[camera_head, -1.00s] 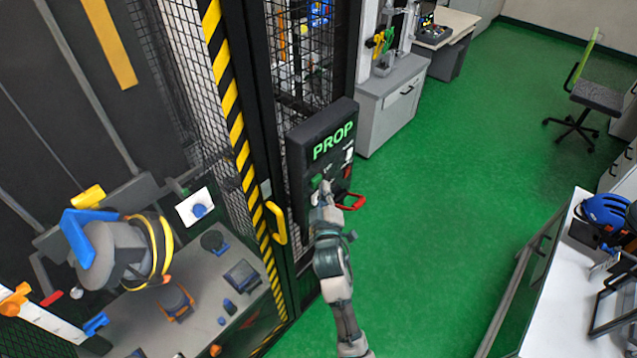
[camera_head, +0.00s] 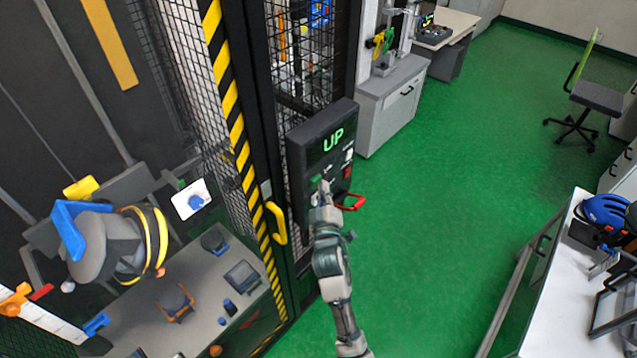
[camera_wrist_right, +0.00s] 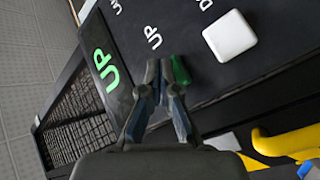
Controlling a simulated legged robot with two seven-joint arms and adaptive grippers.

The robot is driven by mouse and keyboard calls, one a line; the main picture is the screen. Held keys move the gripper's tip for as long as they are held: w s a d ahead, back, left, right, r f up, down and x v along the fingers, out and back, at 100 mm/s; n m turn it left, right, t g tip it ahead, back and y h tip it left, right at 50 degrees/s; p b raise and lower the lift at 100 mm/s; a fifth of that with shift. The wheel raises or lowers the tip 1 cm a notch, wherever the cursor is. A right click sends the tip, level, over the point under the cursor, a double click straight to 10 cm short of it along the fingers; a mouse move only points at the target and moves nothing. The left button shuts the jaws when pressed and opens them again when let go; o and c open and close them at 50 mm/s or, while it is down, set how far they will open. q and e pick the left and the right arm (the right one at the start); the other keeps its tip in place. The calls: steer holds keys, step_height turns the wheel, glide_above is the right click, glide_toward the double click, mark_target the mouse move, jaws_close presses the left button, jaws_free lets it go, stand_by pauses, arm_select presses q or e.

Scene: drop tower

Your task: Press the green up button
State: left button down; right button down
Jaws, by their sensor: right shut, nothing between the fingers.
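The black control box (camera_head: 312,150) is mounted on the cage frame, and its display (camera_head: 333,140) reads UP in green. The green button (camera_wrist_right: 181,70) shows in the right wrist view next to the white UP label. It is partly hidden behind my right gripper's finger. My right gripper (camera_head: 323,187) is shut and empty, with its fingertips at the box face. In the right wrist view, the fingertips (camera_wrist_right: 160,68) are together, with one against or just in front of the green button; exact contact cannot be told. My left gripper is not in view.
A white button (camera_wrist_right: 229,36) sits beside the green one. A red handle (camera_head: 352,202) sticks out below the box, and a yellow handle (camera_head: 277,223) is on the cage door. A carriage with a blue part (camera_head: 70,228) is inside the tower. Green floor (camera_head: 440,230) is clear to the right.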

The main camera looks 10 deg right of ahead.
steer(key=shift+s+d+p, duration=0.4)
steer(key=shift+s+d, duration=0.1)
steer(key=shift+s, duration=0.05)
steer(key=s+d+p, duration=0.1)
steer(key=s, duration=0.1)
steer(key=s+d+p, duration=0.1)
steer(key=s+d, duration=0.1)
stand_by(0.4)
stand_by(0.6)
